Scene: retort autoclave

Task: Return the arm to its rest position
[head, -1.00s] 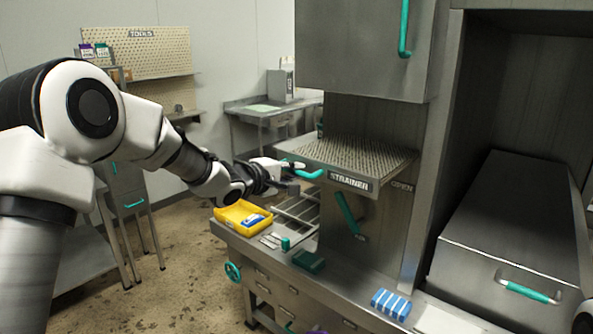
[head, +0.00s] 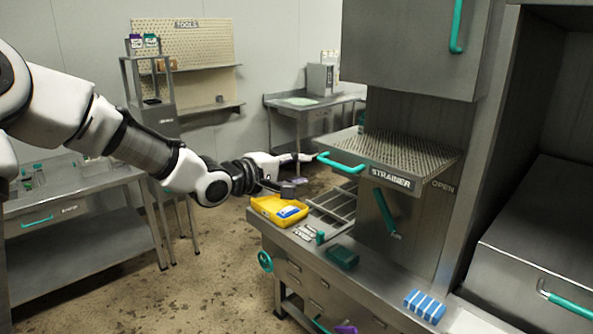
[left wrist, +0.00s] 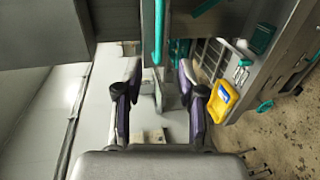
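My left arm reaches in from the left in the head view. Its gripper (head: 297,173) is open and empty, just left of the teal handle (head: 341,163) of the strainer shelf (head: 408,157). In the left wrist view the two fingers (left wrist: 160,72) are spread wide, and a teal bar (left wrist: 158,30) shows in the gap between them, seemingly beyond the tips. I see a small gap between gripper and handle in the head view. My right gripper is not in view.
Below my gripper, the steel bench holds a yellow tray (head: 266,216) with a blue-and-white item, a green block (head: 342,257) and a blue striped pack (head: 425,306). A side table (head: 78,189) stands at left. Floor between is clear.

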